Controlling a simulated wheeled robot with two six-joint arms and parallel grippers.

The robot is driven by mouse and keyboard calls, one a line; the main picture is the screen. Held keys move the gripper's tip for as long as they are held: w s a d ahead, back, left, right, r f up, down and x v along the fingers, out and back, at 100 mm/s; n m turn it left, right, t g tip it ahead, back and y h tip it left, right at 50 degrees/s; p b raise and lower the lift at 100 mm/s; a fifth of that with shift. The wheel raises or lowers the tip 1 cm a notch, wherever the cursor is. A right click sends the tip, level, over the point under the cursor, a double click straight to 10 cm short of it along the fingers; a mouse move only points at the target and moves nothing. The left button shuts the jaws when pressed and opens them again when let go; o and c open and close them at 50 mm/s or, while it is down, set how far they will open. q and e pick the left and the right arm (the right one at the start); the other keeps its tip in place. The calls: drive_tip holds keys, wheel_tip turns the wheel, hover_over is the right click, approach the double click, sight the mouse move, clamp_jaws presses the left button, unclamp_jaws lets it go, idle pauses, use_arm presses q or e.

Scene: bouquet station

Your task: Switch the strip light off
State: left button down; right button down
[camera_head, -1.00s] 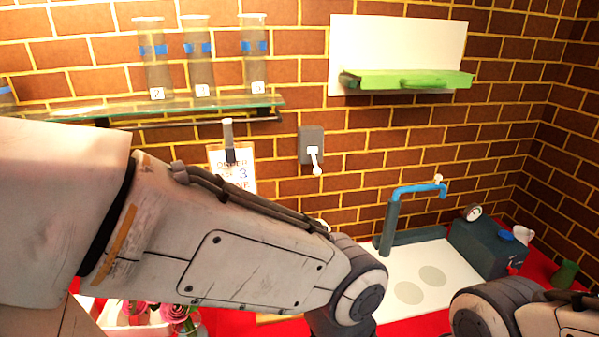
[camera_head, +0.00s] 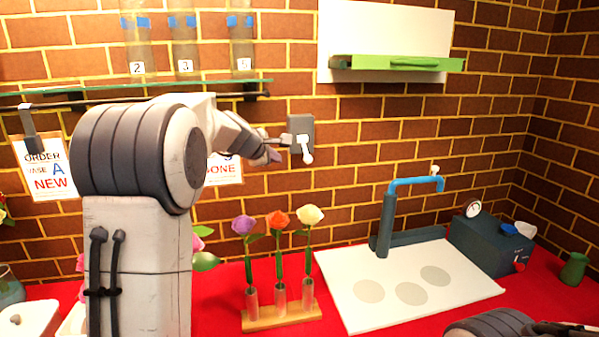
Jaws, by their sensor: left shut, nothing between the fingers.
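A grey wall switch plate (camera_head: 301,128) with a white lever (camera_head: 307,152) is on the brick wall, right of the glass shelf. The lever points down. My left gripper (camera_head: 287,140) is shut and empty, with its tips at the left side of the plate, close to the lever. I cannot tell whether they touch. I cannot pick out the strip light itself. My right gripper is out of view; only part of my right arm shows at the bottom right.
A wooden rack (camera_head: 282,315) with three flowers stands below the switch. A white board (camera_head: 408,285) with a blue tap (camera_head: 415,183) and a dark box (camera_head: 492,246) are to the right. A green ledge (camera_head: 397,63) is on the wall at upper right.

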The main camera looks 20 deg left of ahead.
sight(305, 149)
use_arm(q)
drive_tip(key=shift+a+r, duration=0.15)
drive_tip(key=shift+a, duration=0.1)
drive_tip(key=w+d+f+p, duration=0.3)
drive_tip(key=w+p, duration=0.1)
drive_tip(key=w, duration=0.4)
drive_tip(key=shift+d+f, duration=0.15)
drive_tip(key=shift+d, duration=0.2)
drive_tip(key=shift+w, duration=0.15)
